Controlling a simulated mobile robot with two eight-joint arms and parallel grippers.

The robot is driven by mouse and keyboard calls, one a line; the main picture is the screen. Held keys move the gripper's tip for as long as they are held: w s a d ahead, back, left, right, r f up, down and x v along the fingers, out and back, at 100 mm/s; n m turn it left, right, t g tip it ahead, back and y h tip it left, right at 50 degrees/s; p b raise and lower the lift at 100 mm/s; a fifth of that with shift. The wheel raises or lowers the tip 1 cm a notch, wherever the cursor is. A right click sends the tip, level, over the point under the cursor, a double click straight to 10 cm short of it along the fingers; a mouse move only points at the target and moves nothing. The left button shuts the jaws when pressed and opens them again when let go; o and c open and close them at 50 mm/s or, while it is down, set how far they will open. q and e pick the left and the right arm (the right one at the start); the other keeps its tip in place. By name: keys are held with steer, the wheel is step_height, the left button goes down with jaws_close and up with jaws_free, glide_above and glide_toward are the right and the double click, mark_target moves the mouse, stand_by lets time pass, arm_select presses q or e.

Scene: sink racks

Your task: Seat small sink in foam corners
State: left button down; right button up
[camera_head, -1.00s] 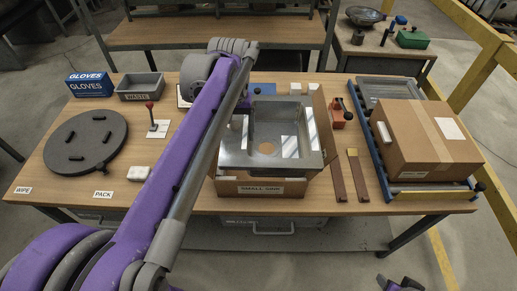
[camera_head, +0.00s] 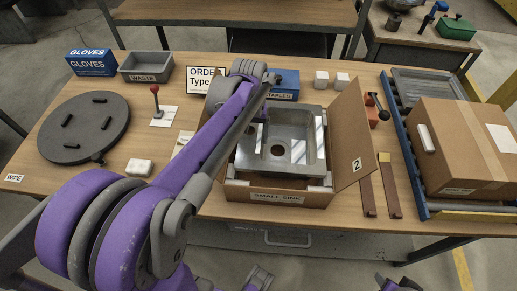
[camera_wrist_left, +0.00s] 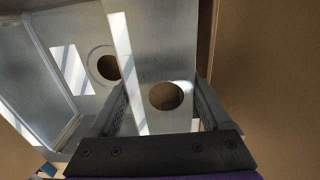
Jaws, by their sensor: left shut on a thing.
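The small steel sink (camera_head: 283,165) sits within the open cardboard box (camera_head: 240,192) labelled SMALL SINK, bowl up and roughly level. Pale foam (camera_head: 318,187) shows at the box's front corners; the back corners are hidden. I cannot tell whether the sink rests fully on the foam. My left gripper (camera_head: 262,112) is at the sink's back left. In the left wrist view its two fingers (camera_wrist_left: 160,110) straddle the sink's ledge (camera_wrist_left: 153,45) by a round hole, shut on the sink. At the head view's bottom edge only small parts of my right arm show, its jaws unclear.
A raised box flap marked 2 (camera_head: 352,140) stands close to the sink's right. A closed carton (camera_head: 465,150) lies on a blue-framed roller rack (camera_head: 410,150) at the right. A round dark turntable (camera_head: 84,127), a grey waste bin (camera_head: 146,67) and a glove box (camera_head: 91,62) stand left.

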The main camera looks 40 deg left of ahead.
arm_select(q)
steer(key=shift+f, duration=2.9)
arm_select(e)
steer(key=shift+f, duration=0.35)
arm_select(q)
steer(key=shift+b, duration=0.3)
jaws_free()
step_height(320, 180, up, 12)
steer(key=shift+r+p, duration=0.1)
steer(key=shift+p, duration=0.6)
arm_select(e)
steer(key=shift+r, duration=0.75)
